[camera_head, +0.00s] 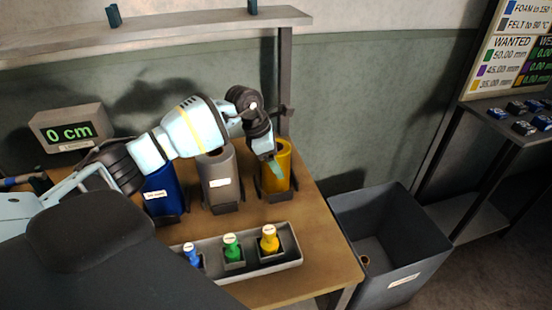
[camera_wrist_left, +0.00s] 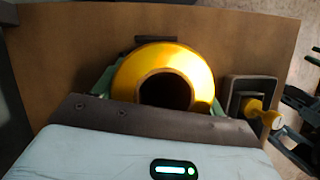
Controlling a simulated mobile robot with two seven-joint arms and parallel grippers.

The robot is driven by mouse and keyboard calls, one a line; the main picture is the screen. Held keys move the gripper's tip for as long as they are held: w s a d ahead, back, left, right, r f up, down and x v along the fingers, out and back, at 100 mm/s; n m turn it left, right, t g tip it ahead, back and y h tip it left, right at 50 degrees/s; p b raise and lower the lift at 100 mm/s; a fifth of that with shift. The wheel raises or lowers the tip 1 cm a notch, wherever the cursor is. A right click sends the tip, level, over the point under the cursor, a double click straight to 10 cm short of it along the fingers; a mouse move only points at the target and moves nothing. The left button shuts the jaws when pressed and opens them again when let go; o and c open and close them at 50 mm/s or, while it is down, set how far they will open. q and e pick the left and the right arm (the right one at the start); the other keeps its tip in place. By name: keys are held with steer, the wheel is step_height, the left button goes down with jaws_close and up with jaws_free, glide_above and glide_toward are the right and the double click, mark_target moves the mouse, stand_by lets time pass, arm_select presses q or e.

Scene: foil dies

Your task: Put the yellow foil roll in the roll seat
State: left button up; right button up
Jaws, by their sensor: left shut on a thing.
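The yellow foil roll (camera_head: 284,165) stands upright at the right end of a row of rolls on the wooden table. My left gripper (camera_head: 274,168) reaches it from above and is shut on it. In the left wrist view the yellow roll's round top and dark bore (camera_wrist_left: 166,92) show between the green fingertips (camera_wrist_left: 160,88). A dark roll seat (camera_head: 276,195) shows at the foot of the yellow roll; I cannot tell whether the roll rests fully in it.
A blue roll (camera_head: 160,185) and a grey roll (camera_head: 217,170) stand to the left in dark seats. A grey tray (camera_head: 262,272) in front holds blue, green and yellow dies. A grey bin (camera_head: 398,235) stands right of the table. A post (camera_head: 285,75) and shelf (camera_head: 180,27) rise behind.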

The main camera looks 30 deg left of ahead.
arm_select(q)
steer(key=o, duration=1.3)
steer(key=v, duration=1.2)
steer(key=shift+r, duration=0.15)
